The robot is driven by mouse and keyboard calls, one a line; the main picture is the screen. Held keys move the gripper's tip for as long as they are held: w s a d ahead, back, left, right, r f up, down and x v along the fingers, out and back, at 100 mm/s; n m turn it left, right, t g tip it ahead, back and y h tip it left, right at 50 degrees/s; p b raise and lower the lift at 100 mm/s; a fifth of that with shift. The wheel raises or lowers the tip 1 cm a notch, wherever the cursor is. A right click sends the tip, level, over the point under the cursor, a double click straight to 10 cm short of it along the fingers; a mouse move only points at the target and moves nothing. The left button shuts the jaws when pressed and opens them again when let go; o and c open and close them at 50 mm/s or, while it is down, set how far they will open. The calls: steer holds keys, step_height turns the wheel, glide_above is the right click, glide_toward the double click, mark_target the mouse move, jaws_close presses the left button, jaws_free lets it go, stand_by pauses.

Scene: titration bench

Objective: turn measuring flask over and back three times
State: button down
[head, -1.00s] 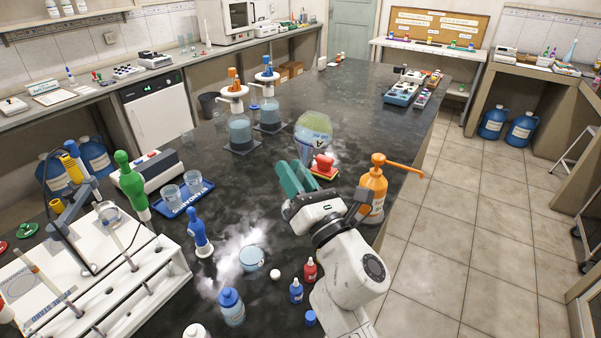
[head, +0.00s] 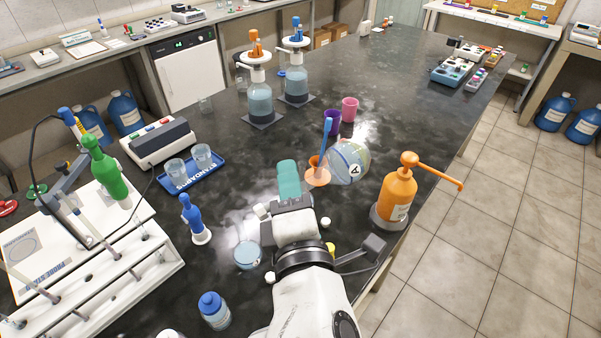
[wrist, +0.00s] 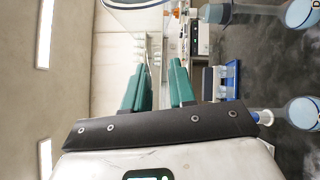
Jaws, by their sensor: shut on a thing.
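The measuring flask, a clear round bulb with an A label (head: 349,162), is held above the bench just right of my fingers. It looks tipped onto its side, with pale liquid in the bulb. My gripper (head: 288,178) has teal fingers shut on the flask's neck, which the fingers hide in the head view. In the wrist view the fingers (wrist: 157,88) lie at the middle, rolled sideways. A curved clear edge, probably the flask (wrist: 135,4), crosses the top there.
An orange pump bottle (head: 396,195) stands close right, near the bench edge. An orange holder (head: 317,176) with a blue rod stands by the bulb. Purple (head: 332,122) and pink (head: 349,110) cups are behind. The blue tray (head: 190,178) is left.

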steer(key=m+g+y+p, duration=0.1)
steer(key=m+g+p, duration=0.1)
steer(key=m, duration=0.3)
steer(key=m+g+y+p, duration=0.1)
steer(key=m+g+p, duration=0.1)
steer(key=m, duration=0.3)
steer(key=m+g+y+p, duration=0.1)
steer(key=m+g+p, duration=0.2)
steer(key=m+p, duration=0.1)
steer(key=shift+r+m+p, duration=0.15)
steer(key=shift+m+p, duration=0.2)
steer(key=shift+m, duration=0.45)
steer(key=shift+r+y, duration=0.15)
steer(key=shift+y, duration=0.15)
